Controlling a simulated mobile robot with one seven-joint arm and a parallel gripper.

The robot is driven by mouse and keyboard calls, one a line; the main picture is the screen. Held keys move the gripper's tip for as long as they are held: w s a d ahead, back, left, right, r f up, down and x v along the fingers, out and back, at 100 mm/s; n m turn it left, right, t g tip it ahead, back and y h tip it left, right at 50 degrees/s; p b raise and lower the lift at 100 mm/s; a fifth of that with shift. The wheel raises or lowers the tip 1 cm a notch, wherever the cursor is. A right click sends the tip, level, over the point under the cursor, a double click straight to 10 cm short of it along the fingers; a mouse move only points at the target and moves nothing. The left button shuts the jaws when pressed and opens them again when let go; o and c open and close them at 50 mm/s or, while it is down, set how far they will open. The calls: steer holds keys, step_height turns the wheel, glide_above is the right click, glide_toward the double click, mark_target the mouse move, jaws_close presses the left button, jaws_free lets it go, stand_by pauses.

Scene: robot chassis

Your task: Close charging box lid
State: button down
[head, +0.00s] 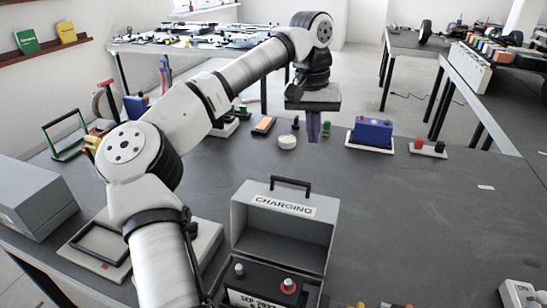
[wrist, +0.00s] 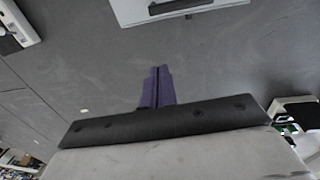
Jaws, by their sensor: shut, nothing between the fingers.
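The grey charging box (head: 281,231) stands at the front middle of the table in the head view. Its lid (head: 285,204) is open and raised, with a "CHARGING" label and a black handle (head: 290,181) on its top edge. A dark battery with a red and a grey terminal shows inside. My gripper (head: 313,135) is shut and empty, pointing down beyond the lid and slightly to its right, apart from it. In the wrist view its purple fingers (wrist: 157,88) are together. A pale panel with a dark handle, seemingly the lid (wrist: 175,12), is at the top edge.
A switch box (head: 519,294) is at the lower right. The table right of the charging box is mostly clear.

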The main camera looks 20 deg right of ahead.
steer(key=s+a+f+y+p, duration=0.1)
steer(key=s+a+f+p, duration=0.1)
steer(key=f, duration=0.6)
steer(key=shift+a+f+p, duration=0.2)
steer(key=shift+a+p, duration=0.35)
steer(key=shift+a, duration=0.65)
